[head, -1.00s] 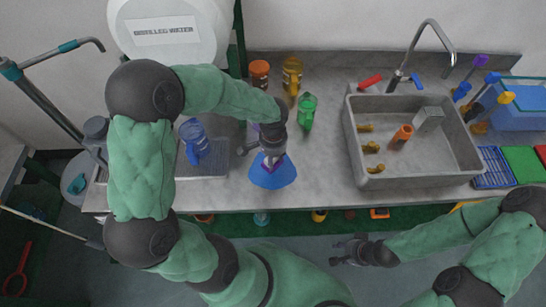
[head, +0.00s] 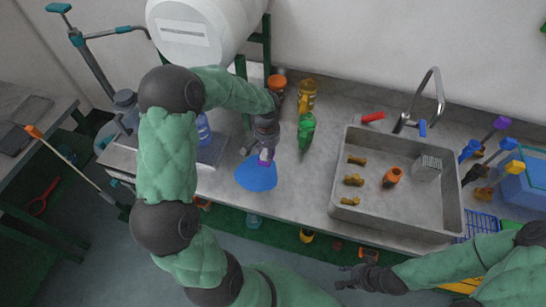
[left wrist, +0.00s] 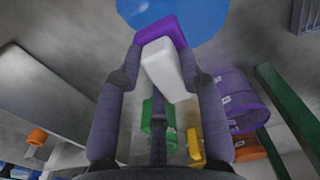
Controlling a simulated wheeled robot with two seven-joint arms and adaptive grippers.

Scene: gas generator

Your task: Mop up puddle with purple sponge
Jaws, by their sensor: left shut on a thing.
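The blue puddle (head: 255,180) lies on the grey counter near its front edge. It also shows at the top of the left wrist view (left wrist: 190,12). My left gripper (head: 264,148) is shut on the sponge (head: 265,162), at the puddle's back right edge. In the left wrist view the sponge, purple (left wrist: 160,30) with a white part, sits between the fingers and overlaps the puddle's edge. I cannot tell whether it touches the counter. My right gripper (head: 350,276) looks open and empty, out in front of the counter, low in the view.
A green bottle (head: 306,132), an orange-lidded jar (head: 277,84) and a yellow bottle (head: 307,95) stand behind and right of my left gripper. The sink (head: 400,222) is to the right. The counter between puddle and sink is clear.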

